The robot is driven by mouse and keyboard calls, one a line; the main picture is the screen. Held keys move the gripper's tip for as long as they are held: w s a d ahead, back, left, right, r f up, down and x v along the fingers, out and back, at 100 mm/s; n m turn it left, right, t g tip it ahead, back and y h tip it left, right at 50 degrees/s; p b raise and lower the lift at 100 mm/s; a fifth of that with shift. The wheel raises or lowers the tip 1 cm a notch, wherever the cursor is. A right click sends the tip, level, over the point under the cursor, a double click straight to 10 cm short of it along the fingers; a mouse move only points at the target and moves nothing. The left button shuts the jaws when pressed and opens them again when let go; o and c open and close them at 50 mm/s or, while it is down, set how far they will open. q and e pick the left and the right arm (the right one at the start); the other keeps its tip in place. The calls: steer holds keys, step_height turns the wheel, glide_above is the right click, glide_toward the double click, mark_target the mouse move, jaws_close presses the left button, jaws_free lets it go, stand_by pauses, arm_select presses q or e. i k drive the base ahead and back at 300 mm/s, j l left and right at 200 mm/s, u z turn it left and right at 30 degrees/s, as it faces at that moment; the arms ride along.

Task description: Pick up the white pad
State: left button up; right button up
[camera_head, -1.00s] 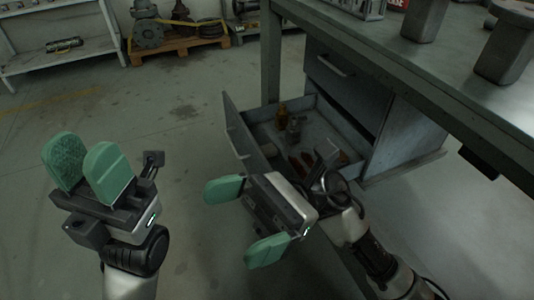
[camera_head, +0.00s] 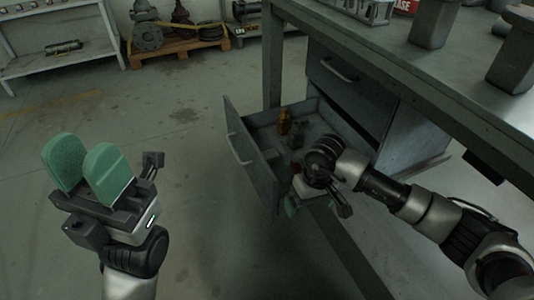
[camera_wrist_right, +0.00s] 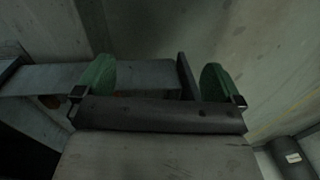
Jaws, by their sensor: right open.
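I cannot make out a white pad in either view. My right gripper (camera_head: 311,206) is at the front right part of the open drawer (camera_head: 252,165), with its fingers mostly hidden behind my wrist. In the right wrist view the same gripper (camera_wrist_right: 157,80) is open, its two green fingers wide apart with nothing held between them. A drawer wall or edge lies beyond the fingers there. My left gripper (camera_head: 88,168) is raised over the floor at the left, with its green fingers apart and empty.
The workbench (camera_head: 400,70) overhangs the drawer on the right and carries grey metal parts (camera_head: 434,22). A shelf (camera_head: 62,55) and a pallet (camera_head: 178,45) stand far back. The floor at left is clear.

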mark_target(271, 156)
steer(key=i+j, duration=0.25)
steer(key=i, duration=0.2)
steer(key=i+j, duration=0.2)
steer(key=i, duration=0.2)
